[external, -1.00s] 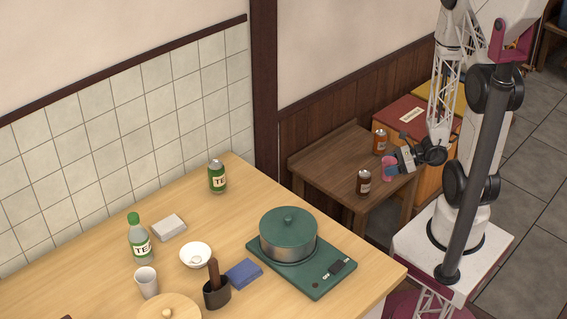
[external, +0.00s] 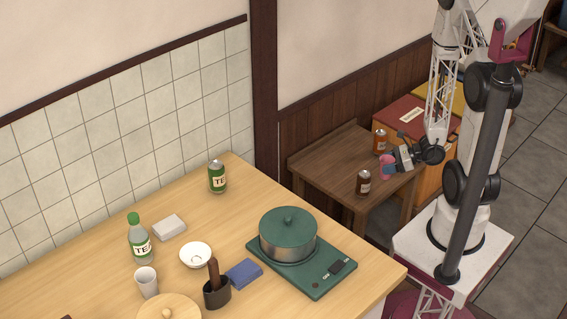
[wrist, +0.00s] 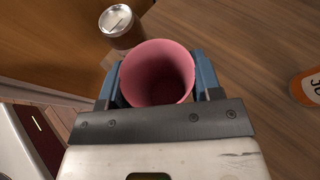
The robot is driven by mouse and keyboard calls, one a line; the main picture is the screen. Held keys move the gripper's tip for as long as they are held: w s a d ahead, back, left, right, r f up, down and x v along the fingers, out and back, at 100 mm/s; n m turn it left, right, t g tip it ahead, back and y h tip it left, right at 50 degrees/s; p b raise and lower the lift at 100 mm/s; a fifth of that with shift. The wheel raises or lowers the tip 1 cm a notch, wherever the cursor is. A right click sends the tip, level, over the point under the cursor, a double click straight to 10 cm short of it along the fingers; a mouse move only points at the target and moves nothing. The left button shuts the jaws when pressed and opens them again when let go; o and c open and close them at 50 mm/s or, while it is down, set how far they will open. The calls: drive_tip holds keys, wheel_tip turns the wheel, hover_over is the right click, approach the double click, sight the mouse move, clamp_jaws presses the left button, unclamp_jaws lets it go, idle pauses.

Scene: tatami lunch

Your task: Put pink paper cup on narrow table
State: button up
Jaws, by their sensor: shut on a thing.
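The pink paper cup (external: 387,167) is between the fingers of my gripper (external: 392,166) at the right end of the narrow dark wooden table (external: 335,167). In the wrist view the cup (wrist: 158,74) is upright with its open mouth toward the camera, and my gripper (wrist: 158,85) is shut on its sides. The cup appears over the table top (wrist: 245,60). Whether its base touches the wood is hidden.
A brown can (external: 363,183) stands on the narrow table's near side, and an orange-brown can (external: 380,141) stands at its far side. Both are close to the cup. Red and yellow boxes (external: 405,112) stand behind. The table's left part is clear.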

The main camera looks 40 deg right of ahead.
drive_tip(key=w, duration=0.4)
drive_tip(key=w+d, duration=0.1)
drive_tip(key=w, duration=0.4)
drive_tip(key=w+d+f, duration=0.1)
drive_tip(key=w, duration=0.3)
drive_tip(key=shift+w+d+f, duration=0.1)
drive_tip(key=shift+w+d, duration=0.05)
drive_tip(key=shift+f, duration=1.75)
drive_tip(key=shift+f, duration=0.1)
drive_tip(key=o, duration=0.9)
drive_tip(key=shift+v, duration=6.05)
